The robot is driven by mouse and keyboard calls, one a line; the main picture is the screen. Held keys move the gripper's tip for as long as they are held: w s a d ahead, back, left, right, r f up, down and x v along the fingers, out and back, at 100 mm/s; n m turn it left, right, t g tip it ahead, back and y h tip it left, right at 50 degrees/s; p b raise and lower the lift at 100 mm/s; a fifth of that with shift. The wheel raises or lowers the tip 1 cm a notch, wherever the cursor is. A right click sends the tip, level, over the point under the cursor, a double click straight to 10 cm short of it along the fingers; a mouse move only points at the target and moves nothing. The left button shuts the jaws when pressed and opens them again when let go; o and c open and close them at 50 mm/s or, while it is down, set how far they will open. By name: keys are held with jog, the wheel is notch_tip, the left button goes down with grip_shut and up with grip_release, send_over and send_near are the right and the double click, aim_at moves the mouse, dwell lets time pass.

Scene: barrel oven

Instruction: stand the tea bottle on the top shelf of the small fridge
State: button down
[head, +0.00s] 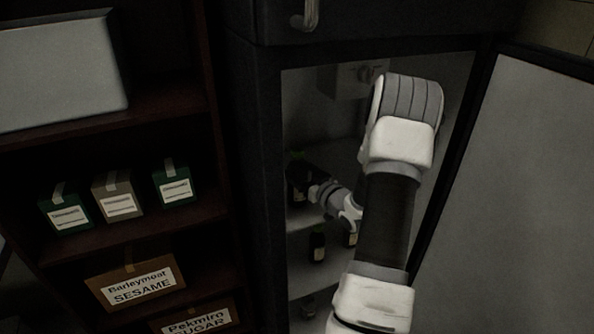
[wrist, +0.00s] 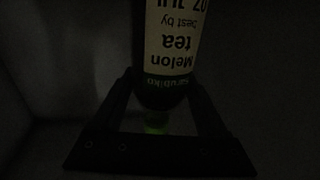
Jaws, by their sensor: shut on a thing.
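The tea bottle (wrist: 172,45) is dark with a pale label reading "Melon tea" and a green cap; its label is upside down in the wrist view. My gripper (wrist: 163,88) is shut on it, with a finger on each side near the cap end. In the head view my gripper (head: 322,192) is inside the open small fridge (head: 255,130), beside a dark bottle (head: 298,176) at the upper shelf (head: 306,214). That bottle appears upright and is probably the held one. Whether its base touches the shelf is too dark to tell.
Other small dark bottles (head: 317,246) stand on the shelf below. The fridge door (head: 515,190) is open at right. A box (head: 345,80) is fixed high inside. At left a dark rack (head: 190,105) holds several labelled boxes (head: 135,285). My arm hides the fridge's right part.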

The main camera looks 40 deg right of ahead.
jog(key=shift+f, duration=0.1)
grip_release()
jog(key=shift+r, duration=0.3)
jog(key=s, duration=1.2)
jog(key=shift+a+f, duration=0.1)
